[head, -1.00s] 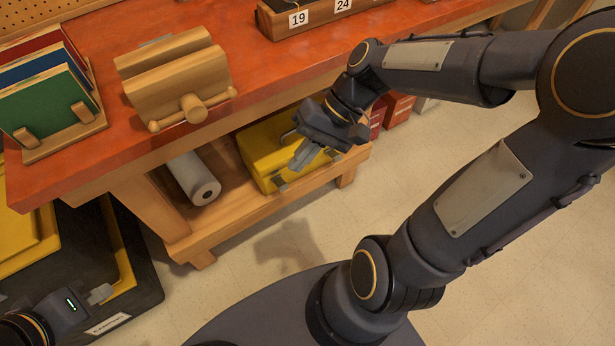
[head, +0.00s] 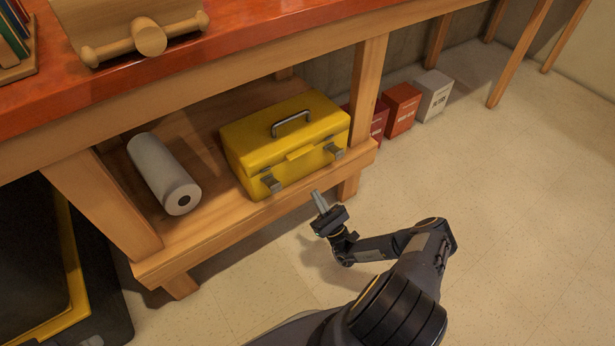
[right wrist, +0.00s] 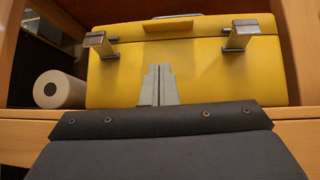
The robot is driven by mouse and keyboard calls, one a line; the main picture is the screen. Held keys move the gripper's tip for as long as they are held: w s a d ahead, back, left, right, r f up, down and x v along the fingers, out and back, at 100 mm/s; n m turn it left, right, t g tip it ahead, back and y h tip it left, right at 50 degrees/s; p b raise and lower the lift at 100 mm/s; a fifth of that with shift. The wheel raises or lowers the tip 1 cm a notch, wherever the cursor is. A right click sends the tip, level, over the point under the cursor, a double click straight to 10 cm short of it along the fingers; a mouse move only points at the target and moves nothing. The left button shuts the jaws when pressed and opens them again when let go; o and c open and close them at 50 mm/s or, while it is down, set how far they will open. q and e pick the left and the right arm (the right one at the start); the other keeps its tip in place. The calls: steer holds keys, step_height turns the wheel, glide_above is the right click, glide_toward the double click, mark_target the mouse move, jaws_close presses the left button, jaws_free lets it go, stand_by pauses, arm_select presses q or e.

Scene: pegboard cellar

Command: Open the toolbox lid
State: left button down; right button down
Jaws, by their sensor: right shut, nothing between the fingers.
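The yellow toolbox (head: 285,145) sits on the low wooden shelf under the workbench, with its lid (head: 280,122) down. A grey handle (head: 291,122) stands on the lid. Two grey latches are on its front, the left latch (head: 272,184) and the right latch (head: 334,151). In the right wrist view these latches (right wrist: 100,44) (right wrist: 240,36) jut out from the front face. My right gripper (head: 320,200) is shut and empty, in front of the shelf edge and below the right latch. In the right wrist view its fingers (right wrist: 158,85) point at the toolbox front between the latches. My left gripper is out of view.
A white paper roll (head: 163,172) lies on the shelf left of the toolbox. The shelf's front rail (head: 255,215) and a table leg (head: 366,95) border the toolbox. Red boxes (head: 402,108) and a white box (head: 432,95) stand on the floor behind. The floor at right is clear.

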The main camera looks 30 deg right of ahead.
step_height(320, 180, down, 2)
steer(key=m+h, duration=0.2)
steer(key=h, duration=0.2)
glide_toward(301, 153)
steer(key=w+r, duration=0.1)
steer(key=w, duration=0.4)
steer(key=shift+d+r+t+b, duration=0.15)
steer(key=shift+r+b, duration=0.1)
steer(key=shift+r, duration=0.25)
steer(key=shift+d+r+t+b, duration=0.1)
steer(key=shift+r+t+b, duration=0.1)
steer(key=shift+r, duration=0.25)
steer(key=w+r+g+p, duration=0.5)
steer(key=r+p, duration=0.5)
steer(key=p, duration=0.8)
steer(key=w+r+g+p, duration=0.5)
steer(key=r+p, duration=0.5)
steer(key=p, duration=0.9)
steer(key=shift+a+r, duration=0.4)
steer(key=shift+w+g, duration=0.1)
steer(key=shift+g, duration=0.15)
